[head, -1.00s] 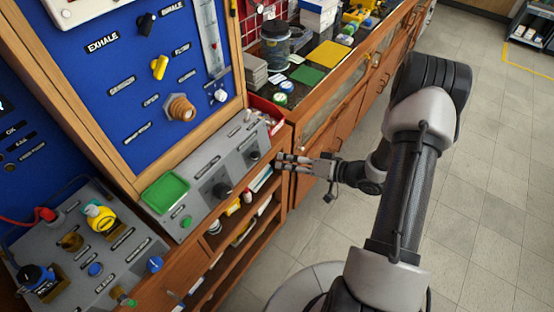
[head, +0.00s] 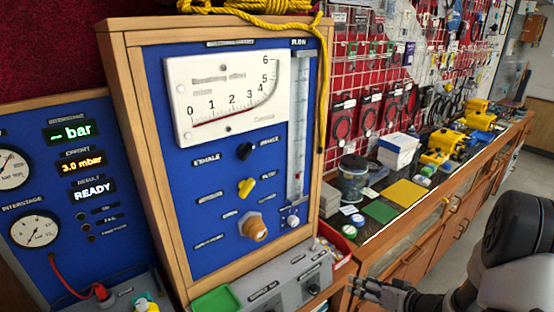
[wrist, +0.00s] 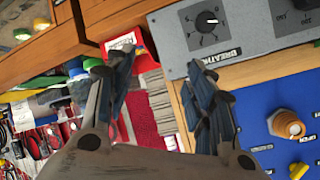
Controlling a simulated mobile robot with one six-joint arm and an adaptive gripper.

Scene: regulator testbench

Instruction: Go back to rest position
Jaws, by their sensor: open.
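My gripper (head: 366,287) shows at the lower right of the head view, in front of the bench's wooden front and right of the grey control box (head: 285,283). In the wrist view my gripper (wrist: 158,82) has its two fingers spread apart, with nothing between them. Beyond the fingers lie a red tray (wrist: 125,42) and the grey box with its black knob (wrist: 206,21). My arm comes in from the right edge of the head view; much of it is cut off.
The blue test panel (head: 270,165) with a white gauge (head: 240,95) stands left of my gripper. A wooden bench (head: 405,265) runs back to the right, bearing a green mat (head: 381,211), a yellow mat (head: 406,193) and a jar (head: 352,180). Open floor (head: 470,220) lies right of it.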

